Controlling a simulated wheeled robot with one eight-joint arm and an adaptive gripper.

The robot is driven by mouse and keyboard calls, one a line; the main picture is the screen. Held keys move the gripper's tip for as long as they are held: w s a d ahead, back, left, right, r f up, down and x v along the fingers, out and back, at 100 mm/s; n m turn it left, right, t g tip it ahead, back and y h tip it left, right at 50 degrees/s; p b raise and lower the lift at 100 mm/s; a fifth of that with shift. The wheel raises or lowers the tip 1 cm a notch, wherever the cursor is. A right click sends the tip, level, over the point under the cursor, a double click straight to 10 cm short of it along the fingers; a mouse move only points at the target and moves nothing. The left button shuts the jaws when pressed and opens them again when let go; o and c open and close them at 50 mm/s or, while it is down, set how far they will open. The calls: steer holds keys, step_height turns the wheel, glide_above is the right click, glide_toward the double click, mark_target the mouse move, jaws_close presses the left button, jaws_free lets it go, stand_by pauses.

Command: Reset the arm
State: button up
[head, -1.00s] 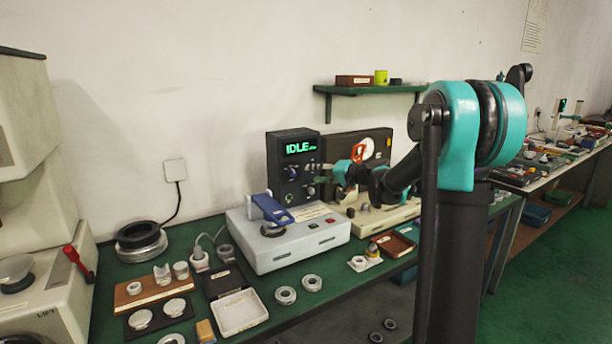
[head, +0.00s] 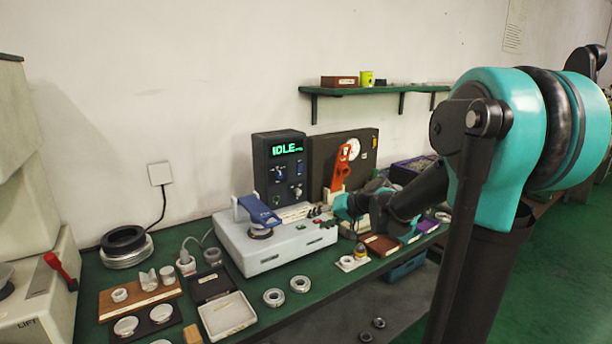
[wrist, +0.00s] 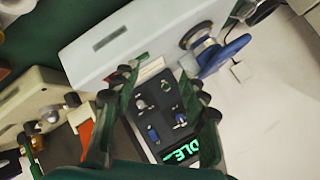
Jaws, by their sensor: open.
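My arm (head: 498,125) rises at the right of the head view, teal and black, and bends down to the left over the bench. My gripper shows in the wrist view (wrist: 163,80), its two dark green fingers spread apart with nothing between them. In the head view its end is small and partly hidden by my own arm links, near the right end of the grey tester box. Beyond the fingers in the wrist view is the black display panel (wrist: 160,115), which also shows in the head view (head: 281,172) with green "IDLE" text.
The grey tester box (head: 285,252) with a blue lever (head: 259,210) stands on the green bench. An orange lever (head: 341,168) stands beside my arm. Bearing rings (head: 300,284), a white-lined tray (head: 228,315) and a brown board lie in front. A shelf (head: 375,90) hangs above.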

steer(key=s+d+f+g+h, duration=0.1)
steer(key=s+d+f+h, duration=0.1)
steer(key=s+d+f, duration=0.3)
steer(key=s+d+f+g+h, duration=0.1)
steer(key=s+d+f+h, duration=0.2)
steer(key=s, duration=0.9)
steer(key=s+d+f+h, duration=0.3)
steer(key=s+d+f, duration=0.3)
steer(key=s+f, duration=0.2)
steer(key=shift+s+d+g, duration=0.3)
steer(key=shift+d+g, duration=0.1)
steer(key=shift+c, duration=0.2)
